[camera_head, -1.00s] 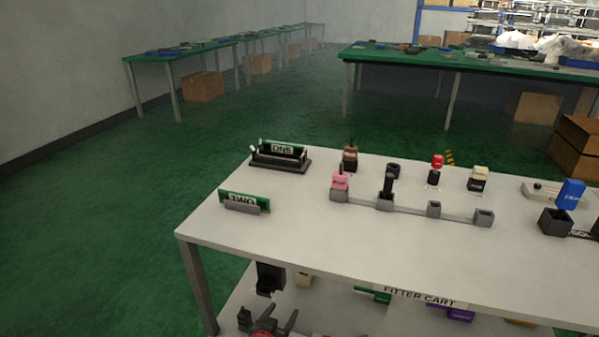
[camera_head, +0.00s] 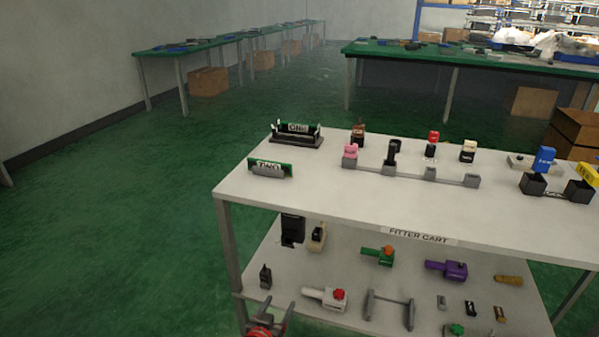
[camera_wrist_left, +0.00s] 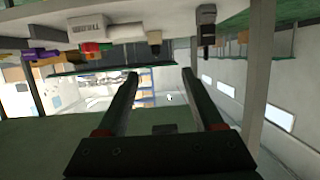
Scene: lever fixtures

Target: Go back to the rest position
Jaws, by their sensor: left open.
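My left gripper (camera_head: 264,304) shows at the bottom of the head view, in front of the cart's left front leg and the lower shelf's left end. Its two dark fingers stand apart with nothing between them. The left wrist view shows the same open, empty gripper (camera_wrist_left: 160,75). My right gripper is in neither view. The white fitter cart (camera_head: 330,205) stands in front of me, with its lower shelf (camera_head: 340,260) visible.
The cart top holds the ONE fixture (camera_head: 297,138), the TWO board (camera_head: 269,168), a rail of grey sockets (camera_head: 430,174) and small coloured blocks. Several tools, including a purple one (camera_head: 447,269), lie on the lower shelf. Green floor (camera_head: 110,230) is clear at left.

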